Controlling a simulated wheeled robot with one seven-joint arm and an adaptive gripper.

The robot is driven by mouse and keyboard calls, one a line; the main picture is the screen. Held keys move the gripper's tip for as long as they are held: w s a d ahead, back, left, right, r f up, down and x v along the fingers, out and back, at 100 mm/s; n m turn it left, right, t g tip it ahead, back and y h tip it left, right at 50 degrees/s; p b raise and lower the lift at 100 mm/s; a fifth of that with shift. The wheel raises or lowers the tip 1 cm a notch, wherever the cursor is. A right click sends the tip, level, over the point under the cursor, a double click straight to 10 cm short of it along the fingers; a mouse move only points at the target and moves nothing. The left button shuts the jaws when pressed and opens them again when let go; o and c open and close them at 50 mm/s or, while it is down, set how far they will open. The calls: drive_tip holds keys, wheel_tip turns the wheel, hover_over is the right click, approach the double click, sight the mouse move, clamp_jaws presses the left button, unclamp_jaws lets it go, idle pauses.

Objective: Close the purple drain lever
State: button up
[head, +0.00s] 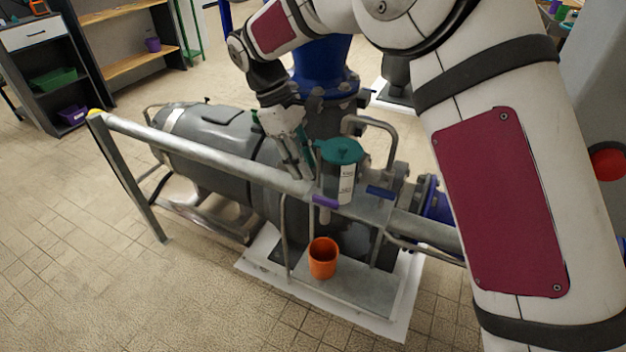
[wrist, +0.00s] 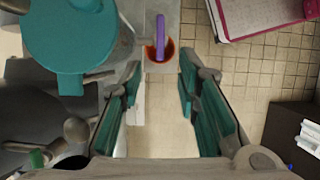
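The purple drain lever (head: 325,201) sits low on the front of the clear vessel with a teal lid (head: 341,152), above an orange cup (head: 322,258). In the wrist view the purple lever (wrist: 160,40) is a narrow bar running up the picture, over the orange cup (wrist: 171,52). My gripper (head: 301,172) is left of the vessel in the head view, its fingers pointing down. In the wrist view my gripper (wrist: 160,70) is open, with teal pads apart and nothing between them. The lever lies beyond the fingertips, roughly centred, and appears untouched.
The teal lid (wrist: 70,35) is close to the left finger in the wrist view. A blue lever (head: 380,192) is right of the vessel. A grey rail (head: 200,146) runs in front of the large grey pump (head: 215,132). The tiled floor at front left is clear.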

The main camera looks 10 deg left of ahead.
drive_tip(key=shift+v, duration=1.8)
drive_tip(key=s+d+r+m+t+y+p, duration=0.1)
drive_tip(key=s+d+r+m+p, duration=0.15)
drive_tip(key=s+d+r, duration=0.5)
drive_tip(key=s+d+r+m+t+y+p, duration=0.15)
drive_tip(key=s+d+r+m, duration=0.3)
drive_tip(key=d+r, duration=0.6)
drive_tip(key=s+d+m+t+y+p, duration=0.1)
drive_tip(key=s+d, duration=0.4)
drive_tip(key=s, duration=0.5)
drive_tip(key=s+d+m+t+p, duration=0.2)
drive_tip(key=s+d+m, duration=0.3)
drive_tip(key=s, duration=0.5)
drive_tip(key=shift+s+m+y+p, duration=0.15)
drive_tip(key=shift+m+y+p, duration=0.2)
drive_tip(key=shift+m+p, duration=0.4)
drive_tip(key=shift+r, duration=0.1)
